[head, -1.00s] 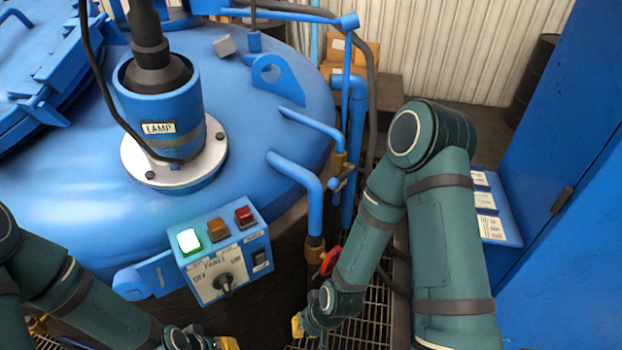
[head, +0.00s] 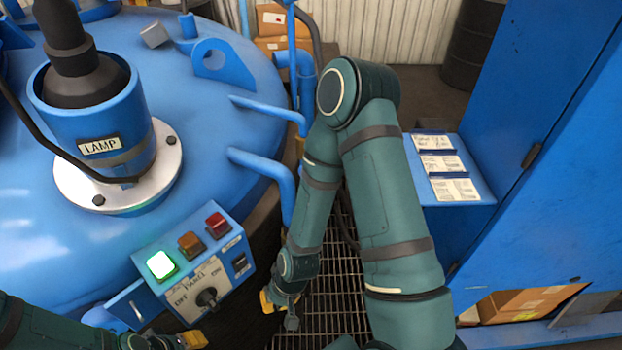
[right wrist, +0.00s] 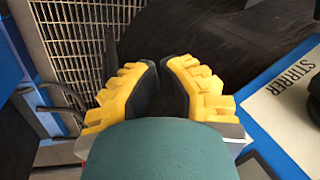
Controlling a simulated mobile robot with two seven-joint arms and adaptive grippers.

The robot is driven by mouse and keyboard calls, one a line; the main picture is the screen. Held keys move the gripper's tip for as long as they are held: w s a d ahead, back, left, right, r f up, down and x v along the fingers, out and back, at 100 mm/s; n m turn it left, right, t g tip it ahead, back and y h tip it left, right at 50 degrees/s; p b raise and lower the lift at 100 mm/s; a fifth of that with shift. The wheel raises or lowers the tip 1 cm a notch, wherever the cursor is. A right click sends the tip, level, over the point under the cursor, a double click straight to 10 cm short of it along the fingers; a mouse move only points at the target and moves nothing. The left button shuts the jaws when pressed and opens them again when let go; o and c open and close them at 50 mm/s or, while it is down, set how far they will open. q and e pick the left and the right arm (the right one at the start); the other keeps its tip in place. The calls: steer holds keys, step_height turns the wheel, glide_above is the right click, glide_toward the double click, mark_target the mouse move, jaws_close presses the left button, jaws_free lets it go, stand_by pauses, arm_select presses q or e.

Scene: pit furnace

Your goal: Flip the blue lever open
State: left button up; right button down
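I cannot clearly make out a blue lever in either current view; my right arm covers the lower pipework beside the blue furnace lid (head: 215,95). Two bent blue pipes, the upper (head: 265,108) and the lower (head: 262,162), run off the lid's right side toward that arm. My right gripper (head: 279,304) is low over the floor grating, right of the control panel. In the right wrist view its yellow fingers (right wrist: 160,85) are close together with nothing visible between them. My left gripper (head: 190,341) is partly cut off at the bottom edge, below the panel.
The control panel (head: 195,265) has a lit green button and a knob. The lamp housing (head: 95,110) stands on the lid. A blue cabinet (head: 565,190) and a shelf with papers (head: 450,175) are at right. A STIRRER label (right wrist: 290,100) is close beside the right gripper. Floor grating (head: 335,290) lies below.

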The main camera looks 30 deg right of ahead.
steer(key=s+d+r+m+g, duration=0.1)
steer(key=s+d+m+g, duration=0.15)
steer(key=d+m, duration=0.35)
steer(key=w+d+r+m+t, duration=0.5)
steer(key=d+r+m+t, duration=0.2)
steer(key=d, duration=0.3)
steer(key=w+d+r+m+t, duration=0.5)
steer(key=d+r+m+t, duration=0.3)
steer(key=d+r+m, duration=0.1)
steer(key=shift+w+d+y+b, duration=0.3)
steer(key=shift+w+d+y, duration=0.05)
steer(key=shift+d+y, duration=0.1)
steer(key=w+a, duration=0.5)
steer(key=w, duration=0.3)
